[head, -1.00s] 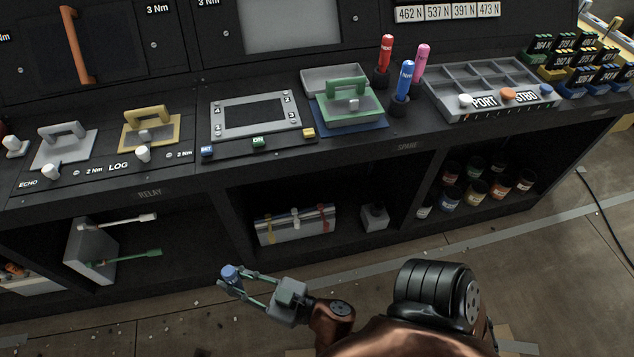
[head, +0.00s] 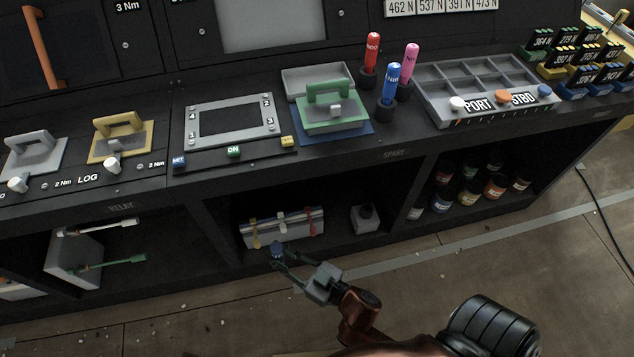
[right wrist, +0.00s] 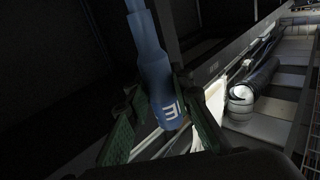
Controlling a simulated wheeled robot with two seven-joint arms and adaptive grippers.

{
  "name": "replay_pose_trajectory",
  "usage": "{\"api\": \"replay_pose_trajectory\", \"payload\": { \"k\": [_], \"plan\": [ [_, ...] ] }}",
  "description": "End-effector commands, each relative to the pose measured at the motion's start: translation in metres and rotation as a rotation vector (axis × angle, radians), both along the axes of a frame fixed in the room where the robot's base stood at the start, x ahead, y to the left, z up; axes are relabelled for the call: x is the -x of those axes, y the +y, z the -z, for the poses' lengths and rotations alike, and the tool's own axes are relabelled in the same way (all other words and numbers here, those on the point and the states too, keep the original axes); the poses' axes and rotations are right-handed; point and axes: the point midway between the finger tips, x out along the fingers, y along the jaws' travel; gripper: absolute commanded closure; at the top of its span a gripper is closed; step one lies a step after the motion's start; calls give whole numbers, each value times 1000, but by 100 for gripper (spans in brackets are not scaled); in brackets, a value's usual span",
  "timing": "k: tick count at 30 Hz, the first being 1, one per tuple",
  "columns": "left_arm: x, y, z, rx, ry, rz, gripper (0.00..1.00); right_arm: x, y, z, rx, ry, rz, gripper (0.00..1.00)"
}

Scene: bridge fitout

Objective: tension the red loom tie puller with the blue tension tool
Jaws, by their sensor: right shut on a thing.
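My right gripper (head: 278,257) is shut on the blue tension tool (head: 277,248) just in front of the middle lower compartment. In the right wrist view the tool (right wrist: 150,60) stands between the green fingers, with white marking on its body. The pale loom (head: 284,230) lies in that compartment, with yellow, white and red ties across it. The red loom tie puller (head: 312,218) is on its right part. In the head view the tool overlaps the loom's lower edge, left of the red puller. I cannot tell whether they touch. My left gripper is out of view.
The compartment's left divider and the console shelf edge above bound the space. Several jars (head: 468,190) fill the right compartment. Red, blue and pink drivers (head: 391,82) stand on the console.

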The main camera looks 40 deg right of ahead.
Motion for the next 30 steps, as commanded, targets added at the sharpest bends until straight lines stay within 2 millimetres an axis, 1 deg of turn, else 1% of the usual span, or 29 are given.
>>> {"api": "replay_pose_trajectory", "payload": {
  "k": [1, 3, 5, 6, 8, 9, 11, 12, 14, 15, 18, 21, 24, 25, 27, 30],
  "plan": [
    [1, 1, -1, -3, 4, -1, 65, -11, 1, 24, 9, 2, -53, 100],
    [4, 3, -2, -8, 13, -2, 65, -25, -3, 52, 12, -1, -114, 100],
    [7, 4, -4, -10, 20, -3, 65, -38, -14, 74, 14, -1, -150, 100],
    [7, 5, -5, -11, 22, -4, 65, -47, -25, 87, 16, -2, -167, 100],
    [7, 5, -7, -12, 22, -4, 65, -62, -45, 103, 18, -4, -183, 100],
    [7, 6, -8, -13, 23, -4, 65, -73, -61, 112, 19, -4, -186, 100],
    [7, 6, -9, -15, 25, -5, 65, -89, -88, 121, 18, -5, -181, 100],
    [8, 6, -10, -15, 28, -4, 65, -100, -107, 125, 18, -5, -172, 100],
    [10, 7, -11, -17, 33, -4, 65, -115, -135, 128, 16, -6, -154, 100],
    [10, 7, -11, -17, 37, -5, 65, -124, -154, 128, 17, -5, -139, 100],
    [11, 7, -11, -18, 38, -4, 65, -143, -196, 125, 12, -5, -99, 100],
    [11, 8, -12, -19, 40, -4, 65, -156, -227, 120, 9, -4, -64, 100],
    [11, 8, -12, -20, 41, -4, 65, -164, -248, 117, 7, -2, -40, 100],
    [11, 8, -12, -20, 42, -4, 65, -165, -252, 116, 6, -1, -35, 100],
    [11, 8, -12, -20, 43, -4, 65, -167, -258, 114, 5, -2, -27, 100],
    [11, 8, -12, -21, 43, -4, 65, -168, -261, 113, 4, -1, -24, 100]
  ]
}}
